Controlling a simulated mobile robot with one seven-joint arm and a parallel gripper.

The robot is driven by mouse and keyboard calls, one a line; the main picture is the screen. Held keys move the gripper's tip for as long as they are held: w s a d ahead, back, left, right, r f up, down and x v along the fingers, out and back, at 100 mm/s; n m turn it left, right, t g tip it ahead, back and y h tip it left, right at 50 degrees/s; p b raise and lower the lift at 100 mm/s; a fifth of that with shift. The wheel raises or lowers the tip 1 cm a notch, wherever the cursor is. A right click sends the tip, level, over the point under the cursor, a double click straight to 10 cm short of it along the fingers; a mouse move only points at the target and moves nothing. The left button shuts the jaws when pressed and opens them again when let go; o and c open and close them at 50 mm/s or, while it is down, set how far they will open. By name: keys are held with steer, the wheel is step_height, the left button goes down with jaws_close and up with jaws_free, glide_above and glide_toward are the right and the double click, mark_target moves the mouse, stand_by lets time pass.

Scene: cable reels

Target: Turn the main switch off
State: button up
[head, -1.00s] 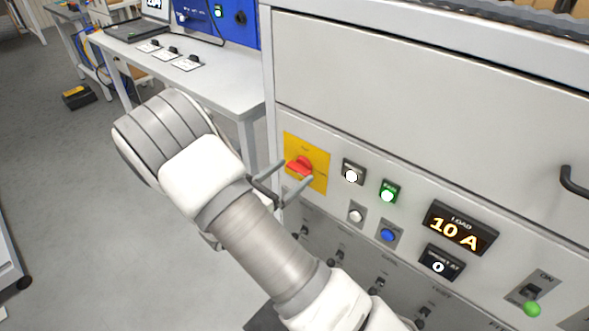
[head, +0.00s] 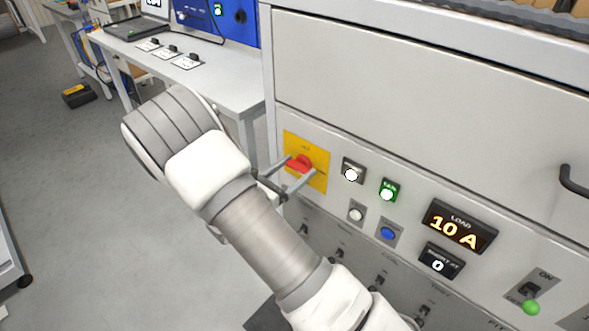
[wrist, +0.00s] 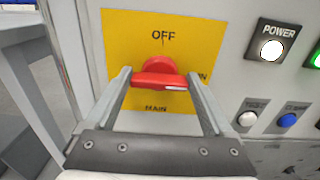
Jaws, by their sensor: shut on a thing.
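The main switch is a red rotary knob (head: 302,162) on a yellow plate (head: 319,149), low at the left of the grey cabinet front. In the wrist view the knob (wrist: 160,74) has its handle lying level. A white mark on the handle points right, towards a label partly hidden by a finger and ending in "N". "OFF" stands above the knob and "MAIN" below it. My gripper (head: 300,166) is shut on the handle, one finger at each end, as the wrist view also shows (wrist: 159,80).
Right of the plate are a lit white POWER button (wrist: 271,50), a lit green button (head: 388,193), a white button, a blue button (head: 388,234) and a LOAD display reading 10 A (head: 458,229). Several toggles lie below. A bench (head: 215,84) stands behind left.

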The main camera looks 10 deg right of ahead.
steer(key=shift+r, duration=0.1)
steer(key=n+p, duration=0.2)
steer(key=n, duration=0.1)
steer(key=shift+a+r+n+p, duration=0.1)
steer(key=shift+n+p, duration=0.25)
steer(key=shift+n, duration=0.05)
steer(key=n+p, duration=0.3)
steer(key=n, duration=0.2)
steer(key=shift+w, duration=0.1)
steer(key=n+p, duration=0.2)
steer(key=n, duration=0.3)
steer(key=shift+f, duration=0.2)
steer(key=shift+a+f+n+p, duration=0.15)
steer(key=shift+n+p, duration=0.45)
steer(key=shift+n, duration=1.5)
steer(key=o, duration=1.1)
